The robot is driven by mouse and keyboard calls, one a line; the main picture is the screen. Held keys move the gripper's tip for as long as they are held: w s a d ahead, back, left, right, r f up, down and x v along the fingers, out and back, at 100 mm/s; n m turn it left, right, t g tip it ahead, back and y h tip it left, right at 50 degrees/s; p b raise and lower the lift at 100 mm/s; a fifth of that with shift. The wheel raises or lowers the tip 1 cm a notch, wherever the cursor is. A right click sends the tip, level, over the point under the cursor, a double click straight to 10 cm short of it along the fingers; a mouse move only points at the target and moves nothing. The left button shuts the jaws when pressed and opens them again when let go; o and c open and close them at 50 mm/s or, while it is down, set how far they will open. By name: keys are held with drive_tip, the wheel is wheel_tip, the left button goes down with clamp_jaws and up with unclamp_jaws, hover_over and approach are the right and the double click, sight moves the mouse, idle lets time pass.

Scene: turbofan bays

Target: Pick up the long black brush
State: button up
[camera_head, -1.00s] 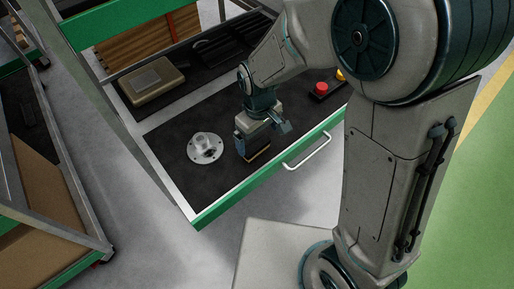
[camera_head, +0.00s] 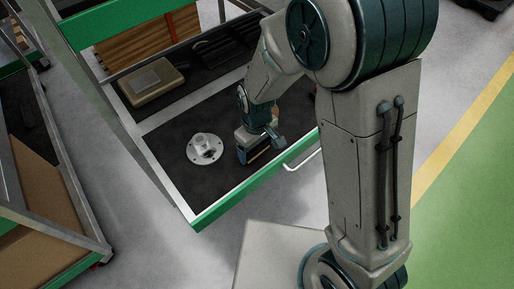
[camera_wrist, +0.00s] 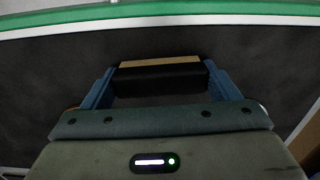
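A dark block with a tan strip along one edge, which appears to be the black brush (camera_wrist: 158,79), lies between my gripper's two blue fingers in the wrist view. In the head view the brush (camera_head: 259,156) shows partly, low beside the gripper over the black drawer mat, with the wrist hiding some of it. My gripper (camera_wrist: 160,85) has its fingers wide apart, one at each end of the visible block. I cannot tell whether the fingers touch it. In the head view my gripper (camera_head: 262,148) points down close to the mat, near the drawer's front edge.
The green-fronted drawer (camera_head: 240,191) is open, with a light handle at its front. A silver flanged part (camera_head: 204,149) stands left of my gripper. A beige box (camera_head: 151,81) sits in the rear section. Bare mat lies around the flanged part.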

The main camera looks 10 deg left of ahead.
sight(258, 146)
drive_tip(key=shift+r, duration=0.15)
drive_tip(key=r, duration=0.4)
drive_tip(key=shift+d+r+p, duration=0.2)
drive_tip(key=shift+p, duration=0.1)
drive_tip(key=s+d+r, duration=0.5)
drive_tip(key=d+r, duration=0.1)
drive_tip(key=d, duration=0.4)
drive_tip(key=shift+d+r, duration=0.15)
drive_tip(key=shift+r, duration=0.05)
